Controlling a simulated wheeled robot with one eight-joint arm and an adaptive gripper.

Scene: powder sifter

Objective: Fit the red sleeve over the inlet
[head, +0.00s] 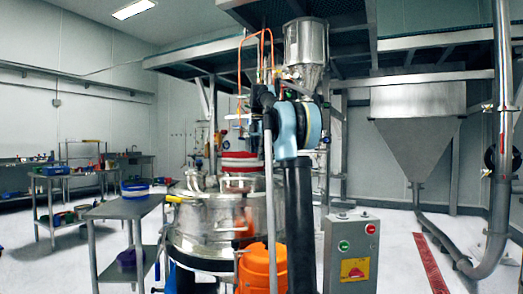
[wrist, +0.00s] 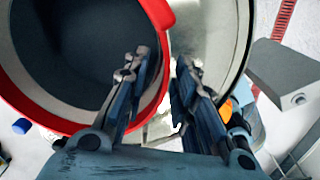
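The red sleeve (head: 240,156) shows in the head view above the steel vessel, beside my arm. In the wrist view its red rim (wrist: 50,113) rings a wide dark opening at left. My gripper (wrist: 162,62) has its two fingers apart at this rim. The left finger overlaps the opening and the right finger lies outside the rim, with a gap between them. Contact with the sleeve cannot be made out. The inlet cannot be told apart; the sleeve's lower end and the vessel top (head: 210,212) are partly hidden.
An orange container (head: 257,268) stands in front of the vessel. A grey control box (head: 351,250) with buttons stands at right. A metal table (head: 118,207) with a blue bin (head: 135,188) is at left. A steel hopper (head: 305,45) hangs above.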

